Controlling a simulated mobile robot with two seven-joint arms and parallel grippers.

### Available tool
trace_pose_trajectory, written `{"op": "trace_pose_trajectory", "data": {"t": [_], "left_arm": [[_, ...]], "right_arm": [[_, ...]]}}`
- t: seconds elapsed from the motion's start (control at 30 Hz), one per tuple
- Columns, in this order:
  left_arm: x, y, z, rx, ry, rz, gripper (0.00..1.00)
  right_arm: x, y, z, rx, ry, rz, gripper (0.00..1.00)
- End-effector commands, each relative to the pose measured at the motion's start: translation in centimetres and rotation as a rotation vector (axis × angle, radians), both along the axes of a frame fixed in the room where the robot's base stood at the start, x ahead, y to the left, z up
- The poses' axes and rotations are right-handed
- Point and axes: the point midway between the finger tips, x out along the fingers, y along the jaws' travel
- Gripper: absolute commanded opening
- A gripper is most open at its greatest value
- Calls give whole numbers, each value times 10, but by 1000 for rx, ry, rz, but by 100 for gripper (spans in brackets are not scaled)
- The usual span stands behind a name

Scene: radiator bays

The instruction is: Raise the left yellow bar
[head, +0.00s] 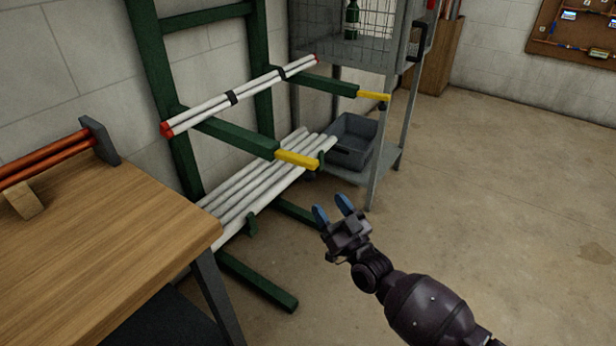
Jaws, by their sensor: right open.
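The left yellow bar (297,159) is the yellow end of a green rack arm that sticks out towards the room. A second yellow bar (373,96) tips the rack arm farther right and back. My right gripper (332,208) has two blue fingertips spread apart with nothing between them. In the picture it is below and to the right of the left yellow bar, apart from it. My left gripper is not in view.
The green rack (177,150) holds white tubes (240,95) strapped on its arms and several white pipes (260,185) lower down. A wooden table (100,240) stands at left. A grey shelf unit (385,150) with a bin (352,140) stands behind. The floor at right is clear.

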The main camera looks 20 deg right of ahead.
Motion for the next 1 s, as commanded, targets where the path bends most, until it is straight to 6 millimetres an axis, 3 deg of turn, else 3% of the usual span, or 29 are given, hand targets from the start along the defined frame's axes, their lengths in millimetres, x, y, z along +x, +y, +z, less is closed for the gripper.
{"op": "trace_pose_trajectory", "data": {"t": [0.5,1.0], "left_arm": [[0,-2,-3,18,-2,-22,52],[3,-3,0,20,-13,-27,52]], "right_arm": [[72,11,28,0,4,0,56],[85,13,35,0,3,0,56]]}}
